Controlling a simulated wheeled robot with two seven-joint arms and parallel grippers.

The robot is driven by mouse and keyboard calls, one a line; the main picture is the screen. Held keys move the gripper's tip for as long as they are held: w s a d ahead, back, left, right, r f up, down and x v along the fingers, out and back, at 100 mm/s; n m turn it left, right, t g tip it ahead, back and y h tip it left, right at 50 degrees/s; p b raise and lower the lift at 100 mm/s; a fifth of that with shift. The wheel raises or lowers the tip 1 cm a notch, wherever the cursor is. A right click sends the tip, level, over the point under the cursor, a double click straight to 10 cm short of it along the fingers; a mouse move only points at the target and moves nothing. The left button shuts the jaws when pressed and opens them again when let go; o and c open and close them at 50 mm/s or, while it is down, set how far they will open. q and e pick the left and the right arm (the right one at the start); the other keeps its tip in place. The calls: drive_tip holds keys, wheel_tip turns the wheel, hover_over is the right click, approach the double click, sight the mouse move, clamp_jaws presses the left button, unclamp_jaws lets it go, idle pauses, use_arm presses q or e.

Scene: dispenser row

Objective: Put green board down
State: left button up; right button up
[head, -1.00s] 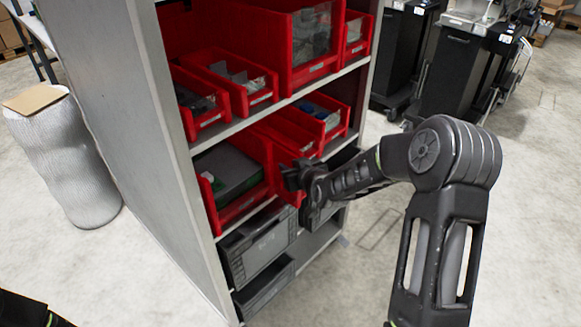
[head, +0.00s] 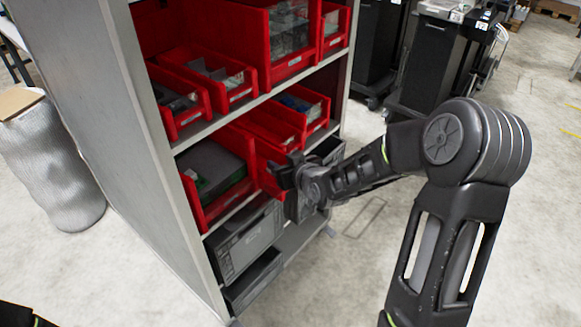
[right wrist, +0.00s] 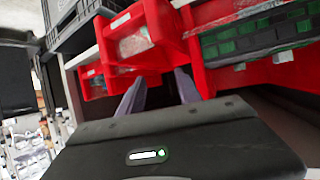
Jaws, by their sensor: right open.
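The green board (head: 210,165) is a dark flat slab with green along its edge. It lies in a red bin (head: 218,208) on the shelf below the middle board of the rack. In the right wrist view the green board (right wrist: 257,37) shows at the upper right inside the red bin. My right gripper (head: 279,182) is just to the right of that bin, apart from the board. Its two fingers (right wrist: 160,92) are spread and empty in the right wrist view. My left gripper is out of view.
The grey rack (head: 120,130) holds several red bins above and grey crates (head: 243,245) below. A wrapped cylinder (head: 55,165) stands left of the rack. Black carts (head: 432,62) stand behind at right. The floor around the rack's front is clear.

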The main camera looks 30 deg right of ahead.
drive_tip(key=v, duration=0.5)
drive_tip(key=shift+s+r, duration=0.1)
drive_tip(key=shift+s, duration=0.1)
idle(0.6)
